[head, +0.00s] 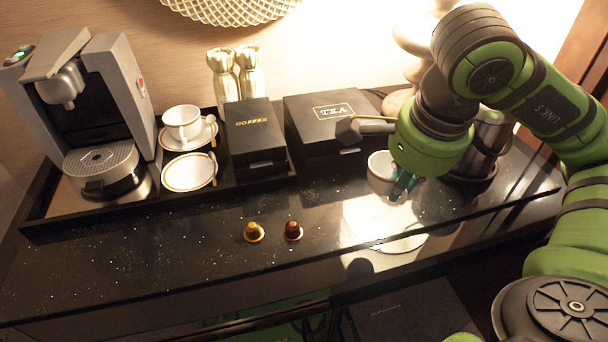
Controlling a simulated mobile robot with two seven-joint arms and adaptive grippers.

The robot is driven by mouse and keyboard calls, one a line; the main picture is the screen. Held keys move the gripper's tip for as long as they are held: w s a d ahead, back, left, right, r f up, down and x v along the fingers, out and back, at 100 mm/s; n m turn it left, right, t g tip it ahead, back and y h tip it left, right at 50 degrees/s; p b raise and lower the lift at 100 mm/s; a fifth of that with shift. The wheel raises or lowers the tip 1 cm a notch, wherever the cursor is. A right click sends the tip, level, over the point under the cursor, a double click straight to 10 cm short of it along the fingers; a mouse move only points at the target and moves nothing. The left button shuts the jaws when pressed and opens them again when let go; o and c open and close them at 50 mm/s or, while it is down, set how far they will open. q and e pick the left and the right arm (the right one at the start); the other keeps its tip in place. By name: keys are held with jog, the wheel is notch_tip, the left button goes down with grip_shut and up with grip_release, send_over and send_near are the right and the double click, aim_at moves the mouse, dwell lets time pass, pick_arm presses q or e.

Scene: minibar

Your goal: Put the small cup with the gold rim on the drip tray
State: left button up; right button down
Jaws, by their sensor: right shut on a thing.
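A small white cup (378,168) is at my right gripper (402,187), in front of the tea box. The gripper is shut on it, its fingers at the cup's right side, and the arm hides part of the cup. Its rim looks thin and darker, but the gold is hard to make out. The drip tray (101,158) is the grey slotted plate at the front of the coffee machine (85,100), far left, and it is bare. Another white cup (183,124) stands on a saucer right of the machine. My left gripper is out of view.
An empty gold-rimmed saucer (189,172) lies right of the drip tray. The coffee box (255,136), tea box (325,112) and two gold bottles (236,75) stand behind. Two capsules, gold (254,232) and brown (293,231), stand on the clear, glossy front counter.

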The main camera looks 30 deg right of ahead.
aim_at(379, 180)
jog(key=shift+w+a+f+p, duration=0.25)
jog(key=shift+w+p, duration=0.25)
jog(key=shift+p, duration=0.85)
jog(key=shift+w+a+f+p, duration=0.2)
jog(key=shift+w+p, duration=0.3)
jog(key=shift+p, duration=0.9)
jog(key=shift+w+a+f+p, duration=0.25)
jog(key=shift+w+p, duration=0.25)
jog(key=shift+p, duration=0.85)
jog(key=w+a+f, duration=0.1)
jog(key=w, duration=0.1)
jog(key=w+f+p, duration=0.1)
jog(key=w+f, duration=0.1)
jog(key=w+a+f+p, duration=0.1)
jog(key=w, duration=0.1)
jog(key=shift+w+a+f, duration=0.4)
jog(key=shift+f, duration=0.1)
jog(key=x, duration=0.1)
jog(key=p+x, duration=0.1)
jog(key=x, duration=0.1)
jog(key=shift+s+f, duration=0.1)
jog(key=shift+s, duration=0.3)
jog(key=shift+w+f, duration=0.1)
jog(key=shift+f, duration=0.35)
jog(key=shift+f, duration=0.2)
jog(key=c, duration=1.3)
grip_release()
jog(key=shift+c, duration=0.2)
